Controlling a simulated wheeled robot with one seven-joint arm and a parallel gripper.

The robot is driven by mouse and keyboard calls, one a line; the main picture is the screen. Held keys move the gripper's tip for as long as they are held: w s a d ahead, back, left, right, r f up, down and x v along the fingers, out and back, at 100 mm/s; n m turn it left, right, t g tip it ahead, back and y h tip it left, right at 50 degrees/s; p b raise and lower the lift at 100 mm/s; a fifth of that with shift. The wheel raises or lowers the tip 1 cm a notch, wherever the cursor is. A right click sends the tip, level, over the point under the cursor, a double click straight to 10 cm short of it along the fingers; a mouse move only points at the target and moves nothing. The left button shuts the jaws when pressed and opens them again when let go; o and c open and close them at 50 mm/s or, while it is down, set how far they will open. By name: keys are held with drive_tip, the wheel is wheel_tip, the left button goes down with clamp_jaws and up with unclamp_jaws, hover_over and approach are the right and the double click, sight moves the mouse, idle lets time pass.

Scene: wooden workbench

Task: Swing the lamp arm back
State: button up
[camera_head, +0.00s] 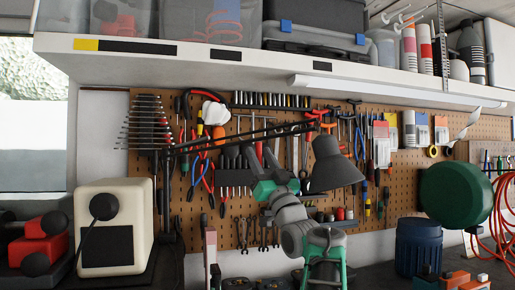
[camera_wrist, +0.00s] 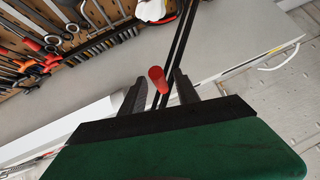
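The black lamp (camera_head: 237,139) has a post at the left and a long two-bar arm reaching right across the pegboard. Its dark cone shade (camera_head: 334,166) hangs at the right end. In the wrist view the lamp arm's dark bars (camera_wrist: 181,40) run up past the right finger. A short red cylinder (camera_wrist: 155,76) lies between my fingers and overlaps the bars; it seems to be a handle on the arm. My gripper (camera_wrist: 160,84) is open around it, with gaps visible beside both fingers. In the head view my gripper (camera_head: 259,158) is small, just below the lamp arm.
The pegboard (camera_head: 230,235) behind is full of hanging tools. A shelf (camera_head: 200,53) with cases and bottles runs above. A cream box (camera_head: 100,212) stands left, near red objects. A green round object (camera_head: 455,193), a blue bin (camera_head: 415,247) and orange cable (camera_head: 503,220) are at the right.

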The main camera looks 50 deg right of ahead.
drive_tip(key=shift+w+d+r, duration=0.1)
drive_tip(key=shift+w+r, duration=0.3)
clamp_jaws()
idle(1.2)
